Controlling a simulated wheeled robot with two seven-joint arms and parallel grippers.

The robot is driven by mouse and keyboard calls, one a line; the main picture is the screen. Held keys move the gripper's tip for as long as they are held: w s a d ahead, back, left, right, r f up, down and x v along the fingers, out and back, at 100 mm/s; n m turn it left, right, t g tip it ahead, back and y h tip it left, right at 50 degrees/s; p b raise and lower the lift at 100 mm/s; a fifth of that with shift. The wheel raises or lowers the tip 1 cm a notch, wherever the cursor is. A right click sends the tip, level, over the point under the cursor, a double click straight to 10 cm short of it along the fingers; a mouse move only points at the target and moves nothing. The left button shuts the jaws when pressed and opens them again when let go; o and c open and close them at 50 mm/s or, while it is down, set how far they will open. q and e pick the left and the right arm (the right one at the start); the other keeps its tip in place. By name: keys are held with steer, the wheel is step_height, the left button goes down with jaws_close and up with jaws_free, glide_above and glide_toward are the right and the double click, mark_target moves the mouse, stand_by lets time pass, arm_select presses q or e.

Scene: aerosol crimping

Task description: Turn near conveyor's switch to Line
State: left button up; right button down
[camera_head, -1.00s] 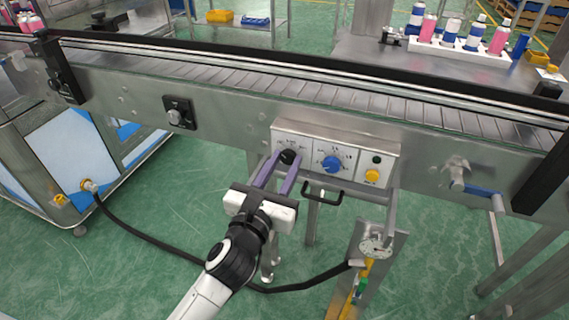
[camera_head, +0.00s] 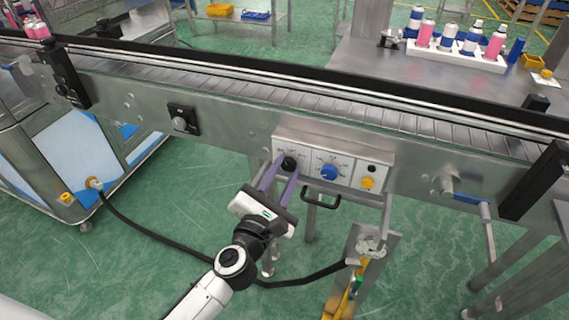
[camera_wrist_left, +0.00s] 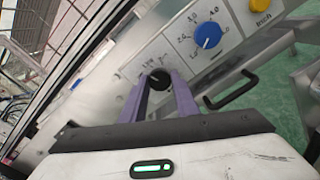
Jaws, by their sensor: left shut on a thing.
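The near conveyor's control panel (camera_head: 310,149) is on the side of the conveyor. Its black switch knob (camera_head: 289,163) is at the left end of the panel and also shows in the left wrist view (camera_wrist_left: 158,79). My left gripper (camera_head: 284,170) has its purple fingers on either side of this knob and is shut on it. In the left wrist view the fingertips (camera_wrist_left: 160,84) flank the knob. The printed labels around the knob are too small to read and partly covered, so I cannot tell which one it points to. My right gripper is not in view.
A blue dial (camera_head: 329,172) and a yellow button (camera_head: 367,183) sit right of the knob. A black handle (camera_head: 321,203) sticks out below the panel. A black hose (camera_head: 170,247) runs across the green floor. A tray of cans (camera_head: 456,55) stands behind the conveyor.

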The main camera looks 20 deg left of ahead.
arm_select(q)
steer(key=shift+r+m+p, duration=0.1)
steer(key=shift+m+p, duration=0.35)
steer(key=shift+m, duration=0.35)
steer(key=shift+m+p, duration=0.55)
steer(key=shift+m, duration=0.35)
steer(key=o, duration=1.1)
steer(key=shift+c, duration=0.2)
steer(key=s+b, duration=0.1)
steer(key=s, duration=0.9)
steer(key=shift+s+a, duration=0.15)
steer(key=shift+a, duration=0.05)
steer(key=shift+m, duration=0.3)
